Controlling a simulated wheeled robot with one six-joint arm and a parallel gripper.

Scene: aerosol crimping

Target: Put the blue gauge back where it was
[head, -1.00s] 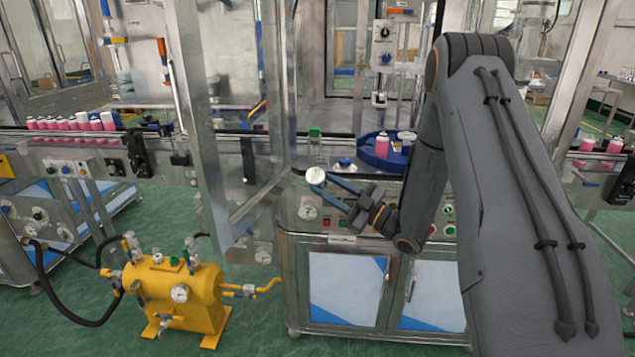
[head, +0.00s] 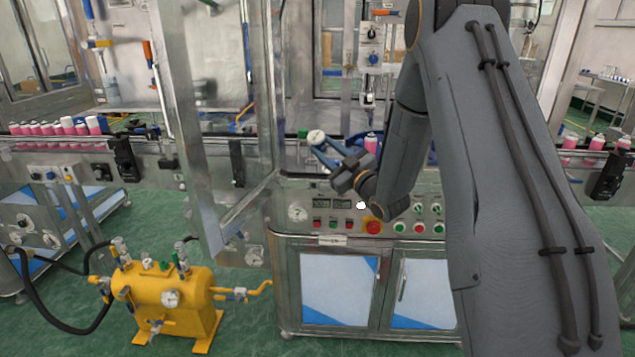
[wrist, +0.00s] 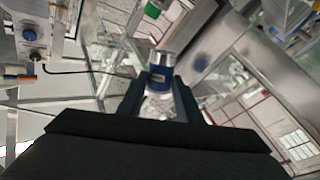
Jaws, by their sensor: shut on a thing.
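The blue gauge (wrist: 160,74) is between the two fingers of my gripper in the wrist view, with a blue body and a silvery rim. In the head view the gauge (head: 316,137) shows its round white face. My gripper (head: 319,146) is shut on it and holds it above the front of the crimping machine's bench. The fingers (wrist: 160,98) also show in the wrist view. I cannot tell which spot the gauge came from.
A green-capped item (head: 303,132) stands just behind the gauge. A pink can (head: 371,143) stands right of my gripper, by a blue tray mostly hidden by my arm. The control panel (head: 335,212) lies below. A glass door frame (head: 245,205) stands to the left.

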